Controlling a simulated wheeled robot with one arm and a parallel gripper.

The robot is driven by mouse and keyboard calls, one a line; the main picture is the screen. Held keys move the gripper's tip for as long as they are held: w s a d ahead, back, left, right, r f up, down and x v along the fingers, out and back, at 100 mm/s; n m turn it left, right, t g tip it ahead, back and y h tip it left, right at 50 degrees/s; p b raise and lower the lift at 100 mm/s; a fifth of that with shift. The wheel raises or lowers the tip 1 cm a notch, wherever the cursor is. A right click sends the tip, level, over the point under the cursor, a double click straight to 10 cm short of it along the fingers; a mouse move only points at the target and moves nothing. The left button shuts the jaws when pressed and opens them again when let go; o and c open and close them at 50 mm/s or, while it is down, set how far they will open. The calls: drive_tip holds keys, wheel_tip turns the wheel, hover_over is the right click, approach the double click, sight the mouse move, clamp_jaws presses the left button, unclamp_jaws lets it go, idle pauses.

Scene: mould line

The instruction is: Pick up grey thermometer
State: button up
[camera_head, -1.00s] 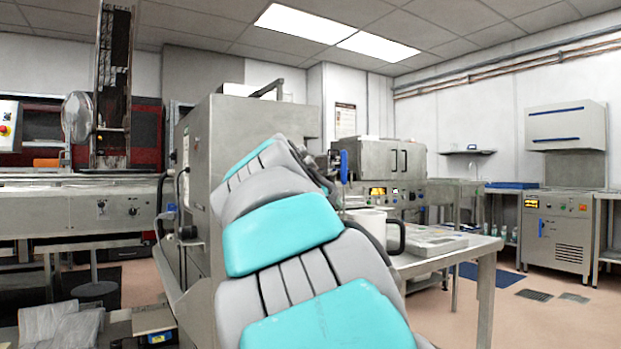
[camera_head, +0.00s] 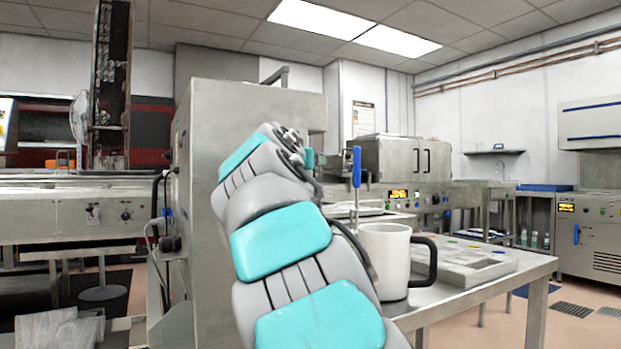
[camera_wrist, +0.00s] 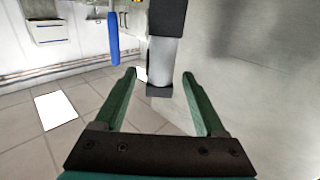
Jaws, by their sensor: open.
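In the wrist view, which looks upside down, a grey cylinder with dark ends (camera_wrist: 163,62) shows between the fingers of my gripper (camera_wrist: 159,75); it looks like the grey thermometer. The green fingers are open on either side, with gaps to it. I cannot tell how deep it sits between them. In the head view my gripper is mostly hidden behind my arm, and I cannot make out the thermometer there.
A white mug with a black handle (camera_head: 388,262) stands on the metal table (camera_head: 480,298), right of my arm. A blue-handled tool (camera_head: 357,166) stands upright behind it and shows in the wrist view (camera_wrist: 113,38). A grey tray (camera_head: 460,264) lies further right. A tall steel cabinet (camera_head: 255,110) is close behind my arm.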

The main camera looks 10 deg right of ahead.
drive_tip(key=shift+p+x, duration=0.65)
drive_tip(key=shift+x, duration=2.25)
clamp_jaws()
